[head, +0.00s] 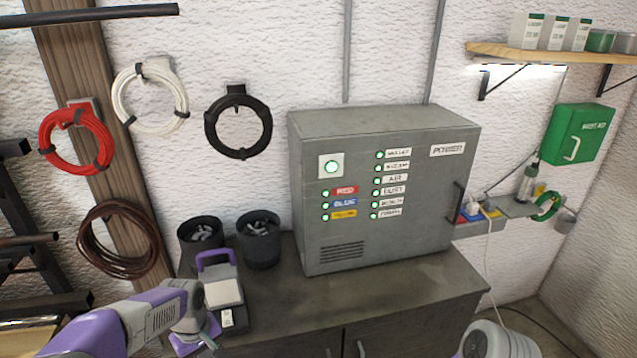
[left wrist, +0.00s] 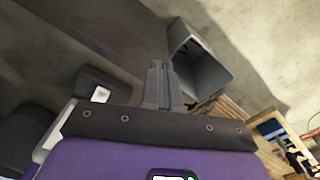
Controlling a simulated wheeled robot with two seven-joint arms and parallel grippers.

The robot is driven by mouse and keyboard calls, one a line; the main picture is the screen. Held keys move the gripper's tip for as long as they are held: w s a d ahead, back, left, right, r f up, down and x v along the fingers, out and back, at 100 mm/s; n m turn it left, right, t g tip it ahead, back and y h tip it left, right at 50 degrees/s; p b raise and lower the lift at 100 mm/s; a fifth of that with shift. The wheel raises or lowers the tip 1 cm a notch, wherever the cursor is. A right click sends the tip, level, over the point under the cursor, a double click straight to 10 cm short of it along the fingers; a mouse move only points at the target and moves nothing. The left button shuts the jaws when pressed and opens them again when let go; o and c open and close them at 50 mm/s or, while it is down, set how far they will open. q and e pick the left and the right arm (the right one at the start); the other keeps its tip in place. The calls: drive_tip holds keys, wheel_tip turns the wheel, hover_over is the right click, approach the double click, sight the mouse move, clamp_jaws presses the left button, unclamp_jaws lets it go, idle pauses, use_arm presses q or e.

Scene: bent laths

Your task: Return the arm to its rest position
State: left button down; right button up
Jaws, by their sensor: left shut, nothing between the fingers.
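My left arm (head: 130,318) comes in from the lower left in the head view, purple and grey. Its wrist end is low, in front of the cabinet and the purple-handled device. The fingertips cannot be made out there. In the left wrist view my left gripper (left wrist: 164,84) shows its two grey fingers together, with nothing between them. An open grey bin (left wrist: 204,62) shows beyond the fingers, slightly to the right. My right gripper is in neither view.
A dark cabinet (head: 400,300) carries a grey power box (head: 390,230), two black cups (head: 260,238) and a purple-handled device (head: 222,285). Cable coils (head: 77,160) hang on the wall. A pale round object (head: 497,342) stands at lower right. A wooden crate (left wrist: 245,125) shows in the wrist view.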

use_arm(q)
drive_tip(key=d+f+m+b, duration=0.2)
drive_tip(key=d+f+b, duration=0.15)
drive_tip(key=f, duration=0.95)
drive_tip(key=s+d+f+m+h+b, duration=0.1)
drive_tip(key=s+d+f, duration=0.3)
drive_tip(key=f, duration=0.4)
drive_tip(key=s+d+f+m+h+b, duration=0.1)
drive_tip(key=s+d+f+b, duration=0.2)
drive_tip(key=s+f, duration=0.3)
drive_tip(key=s+d+f+m+h+b, duration=0.1)
drive_tip(key=s+d+f, duration=0.4)
drive_tip(key=f, duration=0.5)
drive_tip(key=shift+f+m+h+b, duration=0.4)
drive_tip(key=shift+h+b, duration=0.1)
drive_tip(key=shift+b, duration=0.45)
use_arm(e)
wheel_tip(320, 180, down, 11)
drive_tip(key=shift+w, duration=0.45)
